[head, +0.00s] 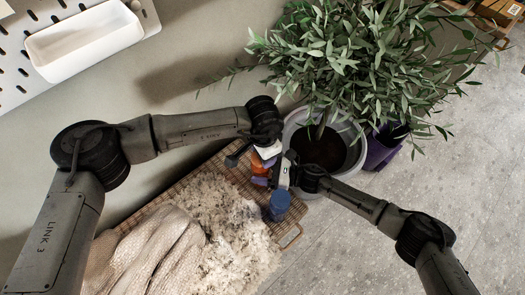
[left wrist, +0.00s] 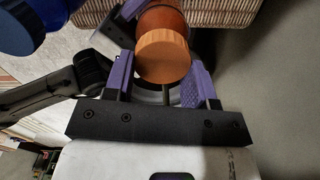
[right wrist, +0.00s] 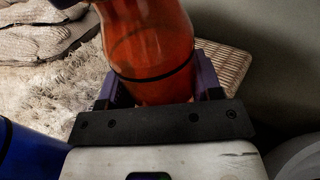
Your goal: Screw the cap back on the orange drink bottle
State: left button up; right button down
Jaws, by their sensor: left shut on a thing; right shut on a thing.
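The orange drink bottle (head: 259,168) is between my two grippers in the head view, above the woven mat's far end. In the right wrist view the see-through orange-red bottle (right wrist: 152,50) is between the purple fingers of my right gripper (right wrist: 155,85), which is shut on its body. In the left wrist view the orange ribbed cap (left wrist: 163,55) is between the purple fingers of my left gripper (left wrist: 160,75), which is shut on it. The cap is in line with the bottle's end. Whether the threads are engaged cannot be seen.
A blue bottle (head: 279,205) stands close to my right gripper. A potted plant (head: 345,65) in a pale pot (head: 355,155) is just beyond. A fluffy cloth (head: 215,225) covers much of the woven mat (head: 292,215). A white bin (head: 85,42) is at the top left.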

pick_arm(q)
jog(key=o, duration=0.9)
jog(key=shift+r, duration=2.25)
jog(key=shift+o, duration=0.2)
jog(key=shift+d, duration=0.1)
